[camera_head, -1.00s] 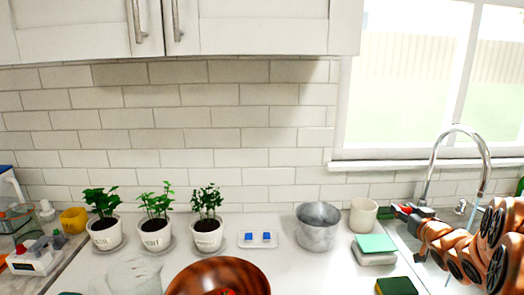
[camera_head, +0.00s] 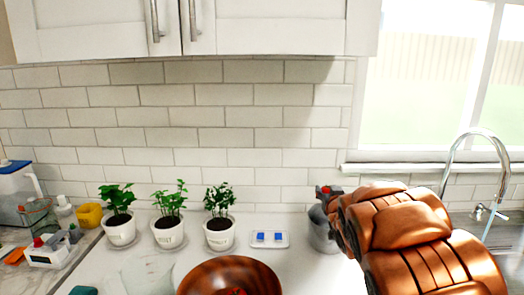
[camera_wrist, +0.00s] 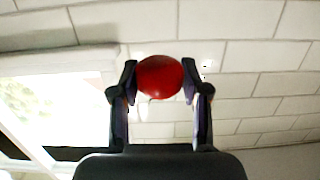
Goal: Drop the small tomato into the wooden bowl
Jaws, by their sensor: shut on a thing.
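The small tomato (camera_wrist: 160,77) is red and round, held between the two fingertips of my gripper (camera_wrist: 160,80) in the wrist view. My gripper is shut on it. In the head view my gripper (camera_head: 328,192) is small, in front of the tiled wall above the metal pot, with a bit of red at its tip. The wooden bowl (camera_head: 222,272) is dark brown and stands at the bottom middle of the head view, cut off by the lower edge. My gripper is up and to the right of the bowl, apart from it. Something red (camera_head: 236,292) shows inside the bowl.
A metal pot (camera_head: 322,236) stands right of the bowl, partly hidden by my arm. Several potted plants (camera_head: 168,228) and a white tray with blue pieces (camera_head: 270,238) line the back. A clear glass vessel (camera_head: 146,274) is left of the bowl. A faucet (camera_head: 480,140) stands at right.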

